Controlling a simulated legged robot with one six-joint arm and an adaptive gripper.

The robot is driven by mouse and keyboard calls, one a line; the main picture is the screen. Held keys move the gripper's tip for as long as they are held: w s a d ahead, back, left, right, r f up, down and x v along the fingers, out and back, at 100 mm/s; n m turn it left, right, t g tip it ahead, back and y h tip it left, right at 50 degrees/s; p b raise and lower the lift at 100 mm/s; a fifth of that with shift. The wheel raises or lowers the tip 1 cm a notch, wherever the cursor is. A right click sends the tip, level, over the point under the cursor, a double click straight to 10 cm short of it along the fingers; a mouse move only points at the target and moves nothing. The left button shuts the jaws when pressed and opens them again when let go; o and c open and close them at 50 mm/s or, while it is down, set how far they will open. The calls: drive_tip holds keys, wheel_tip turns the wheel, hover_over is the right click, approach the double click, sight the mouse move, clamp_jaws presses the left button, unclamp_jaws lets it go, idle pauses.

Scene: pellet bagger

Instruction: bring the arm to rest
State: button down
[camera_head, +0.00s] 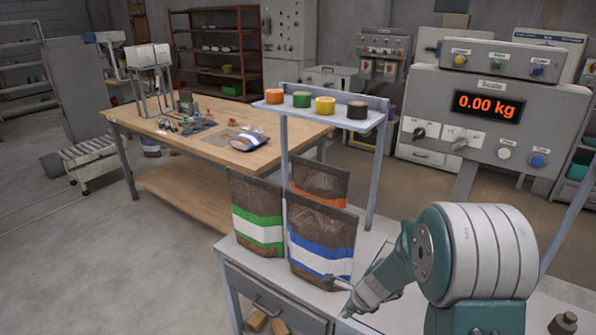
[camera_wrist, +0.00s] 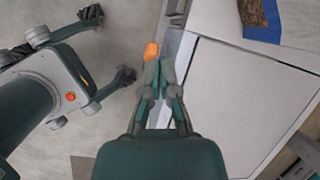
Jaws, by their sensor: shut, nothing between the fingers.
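My gripper (camera_wrist: 160,62) is in the lower middle of the wrist view, its two fingers together with nothing held. An orange-tipped item (camera_wrist: 151,50) shows just beyond the fingertips, beside the edge of the white bench; I cannot tell whether they touch. In the head view my teal and white arm reaches in from the lower right. Its slim end (camera_head: 366,294) is low over the bench's front edge, to the right of the blue-banded bag (camera_head: 320,240). The fingertips are hard to make out there.
A green-banded bag (camera_head: 257,214) and an orange-banded bag (camera_head: 320,183) stand beside the blue one. A shelf (camera_head: 330,112) with several tape rolls is above. The scale panel (camera_head: 492,105) reads 0.00 kg.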

drive_tip(key=s+a+r+n+t, duration=0.1)
drive_tip(key=s+r+n, duration=0.35)
drive_tip(key=r, duration=0.35)
drive_tip(key=s+a+r+n, duration=0.1)
drive_tip(key=s+r+n, duration=0.4)
drive_tip(key=r, duration=0.4)
drive_tip(key=s+d+r+n+t+h, duration=0.1)
drive_tip(key=s+d+r+n, duration=0.1)
drive_tip(key=s+r+n, duration=0.2)
drive_tip(key=s+d+r+n+h, duration=0.1)
drive_tip(key=s+r+n+h, duration=0.1)
drive_tip(key=s+r+n, duration=0.3)
drive_tip(key=s+n, duration=0.3)
drive_tip(key=s, duration=0.3)
drive_tip(key=shift+d+t, duration=0.4)
